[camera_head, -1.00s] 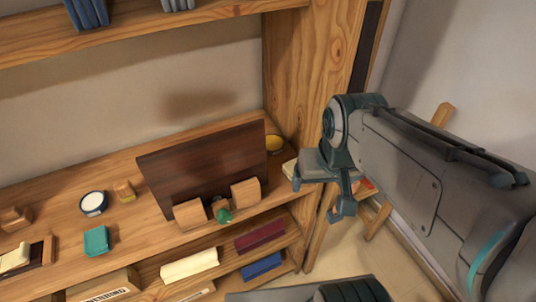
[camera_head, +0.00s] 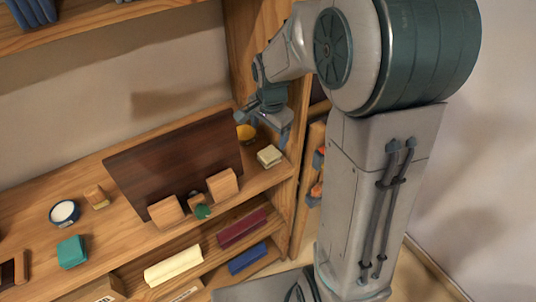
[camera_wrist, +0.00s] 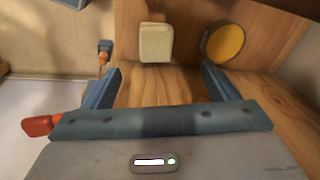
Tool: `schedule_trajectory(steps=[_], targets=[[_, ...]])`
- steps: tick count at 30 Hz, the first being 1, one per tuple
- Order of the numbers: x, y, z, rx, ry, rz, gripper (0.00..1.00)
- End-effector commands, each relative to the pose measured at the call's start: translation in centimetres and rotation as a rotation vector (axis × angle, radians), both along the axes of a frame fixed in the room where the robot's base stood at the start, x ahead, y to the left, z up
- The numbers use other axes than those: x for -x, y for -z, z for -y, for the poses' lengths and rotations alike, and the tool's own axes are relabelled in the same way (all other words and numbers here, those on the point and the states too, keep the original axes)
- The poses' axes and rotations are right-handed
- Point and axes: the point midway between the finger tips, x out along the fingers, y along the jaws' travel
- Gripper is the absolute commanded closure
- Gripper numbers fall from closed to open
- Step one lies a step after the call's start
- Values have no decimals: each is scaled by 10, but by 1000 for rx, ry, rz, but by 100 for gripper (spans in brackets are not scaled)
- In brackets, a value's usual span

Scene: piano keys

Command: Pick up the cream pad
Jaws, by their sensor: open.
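The cream pad (camera_head: 269,156) is a small pale block lying on the right end of the wooden shelf, to the right of the dark upright board. In the wrist view the cream pad (camera_wrist: 156,42) lies ahead of my gripper, near the shelf's left edge in that picture. My gripper (camera_head: 264,120) is above the shelf's right end, close to the pad. In the wrist view my gripper (camera_wrist: 163,84) has its two fingers wide apart with nothing between them. The pad is beyond the fingertips and not touched.
A yellow-topped round pot (camera_wrist: 223,42) stands right of the pad in the wrist view. The dark board (camera_head: 175,165) stands upright with wooden blocks (camera_head: 222,184) before it. A teal block (camera_head: 72,251) and a white-topped bowl (camera_head: 64,212) are further left. An orange-tipped item (camera_wrist: 104,56) is beside the shelf.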

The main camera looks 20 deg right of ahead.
Motion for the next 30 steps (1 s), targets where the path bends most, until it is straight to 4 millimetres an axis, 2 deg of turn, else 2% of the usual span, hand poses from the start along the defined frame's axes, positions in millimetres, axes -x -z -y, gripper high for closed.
schedule_trajectory(steps=[3, 7, 16, 24, 30], targets=[[-3, 25, 0, -1, 0, -6, 19], [-7, 43, 1, 0, -2, -4, 19], [-8, 63, 3, 0, -1, -4, 19], [-11, 97, 7, 0, -2, -4, 19], [-13, 106, 8, 0, -2, 0, 19]])
